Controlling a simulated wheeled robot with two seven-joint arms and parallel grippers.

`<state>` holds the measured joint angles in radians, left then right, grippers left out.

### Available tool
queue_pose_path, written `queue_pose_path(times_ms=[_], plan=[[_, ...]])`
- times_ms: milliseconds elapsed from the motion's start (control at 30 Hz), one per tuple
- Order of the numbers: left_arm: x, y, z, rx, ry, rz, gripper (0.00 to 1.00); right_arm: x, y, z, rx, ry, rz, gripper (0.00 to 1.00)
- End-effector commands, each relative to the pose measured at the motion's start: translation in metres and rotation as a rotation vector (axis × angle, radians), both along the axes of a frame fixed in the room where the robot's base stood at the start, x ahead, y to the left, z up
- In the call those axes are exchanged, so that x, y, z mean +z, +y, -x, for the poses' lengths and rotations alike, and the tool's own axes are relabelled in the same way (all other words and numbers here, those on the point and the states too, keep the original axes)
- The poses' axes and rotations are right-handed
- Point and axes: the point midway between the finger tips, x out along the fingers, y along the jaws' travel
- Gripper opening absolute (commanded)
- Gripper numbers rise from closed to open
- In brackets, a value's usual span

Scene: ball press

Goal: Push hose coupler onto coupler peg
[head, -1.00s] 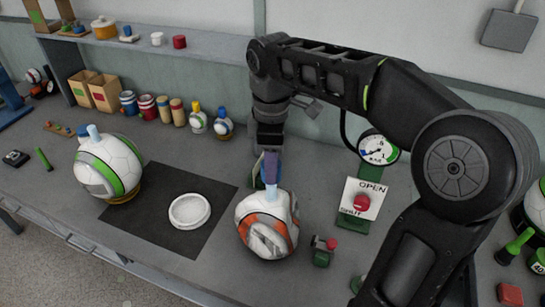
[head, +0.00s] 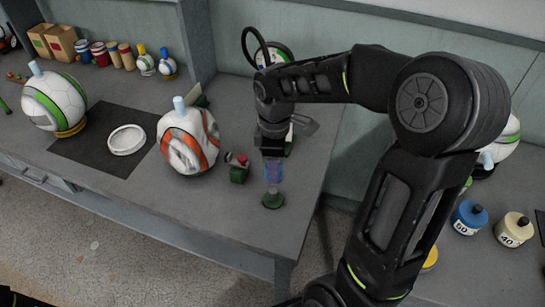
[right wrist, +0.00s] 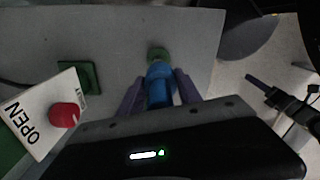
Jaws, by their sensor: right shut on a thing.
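My right gripper (head: 272,170) is pointed down near the front right part of the bench. It is shut on the blue hose coupler (right wrist: 158,92), which sits between the purple fingers in the right wrist view. The coupler peg (head: 272,200) has a dark green base and stands right below the coupler; it also shows in the right wrist view (right wrist: 157,53). The coupler appears in line with the peg, but I cannot tell whether it is seated on it. My left gripper (right wrist: 262,88) seems to show partly at the right of the right wrist view, its opening unclear.
An orange-and-white ball (head: 188,145) with a light blue top and a small green block with a red knob (head: 238,167) stand to the left. The OPEN sign with its red knob (right wrist: 65,115) is nearby. The bench edge is close on the right.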

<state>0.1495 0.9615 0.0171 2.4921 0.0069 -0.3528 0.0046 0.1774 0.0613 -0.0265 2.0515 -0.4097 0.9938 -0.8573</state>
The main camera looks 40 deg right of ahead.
Motion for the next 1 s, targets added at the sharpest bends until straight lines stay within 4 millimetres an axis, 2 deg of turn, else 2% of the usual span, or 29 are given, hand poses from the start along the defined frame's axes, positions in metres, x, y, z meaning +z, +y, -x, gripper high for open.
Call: queue_pose_path(times_ms=[167, 533, 767, 1000], plan=[[0.000, 0.000, -0.001, 0.001, -0.003, 0.000, 0.60, -0.002, 0.000, -0.009, -0.003, 0.000, 0.000, 0.00], [0.002, 0.000, 0.000, 0.001, -0.002, 0.000, 0.60, 0.000, 0.000, -0.009, -0.004, 0.001, -0.001, 0.00], [-0.008, 0.000, -0.001, 0.000, -0.004, 0.001, 0.60, -0.014, 0.000, -0.008, -0.004, 0.002, -0.001, 0.00], [-0.023, -0.001, -0.003, -0.002, -0.009, 0.006, 0.60, -0.036, 0.000, -0.009, -0.004, 0.001, -0.001, 0.00]])
